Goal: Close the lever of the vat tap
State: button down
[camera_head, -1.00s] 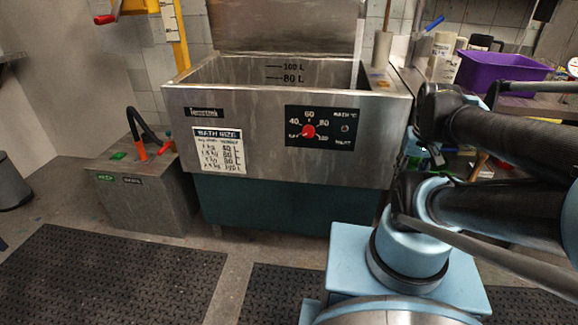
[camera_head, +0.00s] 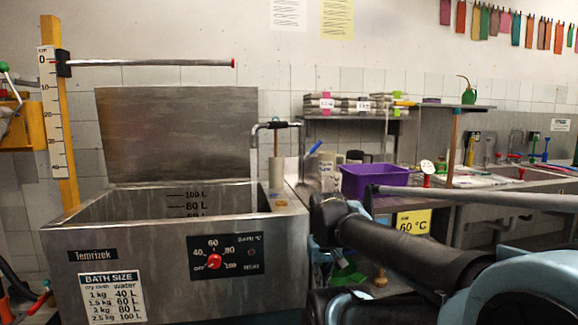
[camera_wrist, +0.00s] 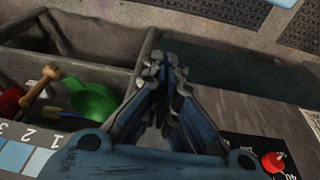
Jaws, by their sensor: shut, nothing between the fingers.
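The steel vat (camera_head: 120,235) stands at the left of the head view. At its back right corner, the vat tap (camera_head: 262,130) has a bent grey spout over the basin and a short dark lever (camera_head: 285,125) on top. A pale vertical line runs below the spout; I cannot tell whether it is water. My gripper (camera_wrist: 170,65) is shut and empty in the wrist view, above the vat's front side near the red dial knob (camera_wrist: 273,162). The tap is not in the wrist view. My arm crosses the lower right of the head view, with its fingers hidden.
A purple bin (camera_head: 375,180) stands on the bench right of the vat. A yellow gauge post (camera_head: 60,120) with a horizontal rod (camera_head: 150,63) rises behind the vat's left. A green bowl (camera_wrist: 92,100) lies in a compartment beside the vat.

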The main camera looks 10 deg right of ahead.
jog(key=w+d+r+n+t+h, duration=0.1)
jog(key=w+d+r+h, duration=0.1)
jog(key=w+r, duration=0.9)
jog(key=w+d+r+t+h, duration=0.1)
jog(key=w+d+r+h, duration=0.1)
jog(key=w+r, duration=0.95)
jog(key=n+t+h, duration=0.2)
jog(key=t+h, duration=0.1)
send_near(313, 150)
notch_tip(313, 150, up, 4)
jog(key=w+a, duration=0.1)
jog(key=a, duration=0.1)
jog(key=x, duration=0.9)
jog(key=shift+w+d, duration=0.2)
jog(key=shift+w, duration=0.25)
jog(key=shift+a+y, duration=0.15)
jog(key=shift+y, duration=0.15)
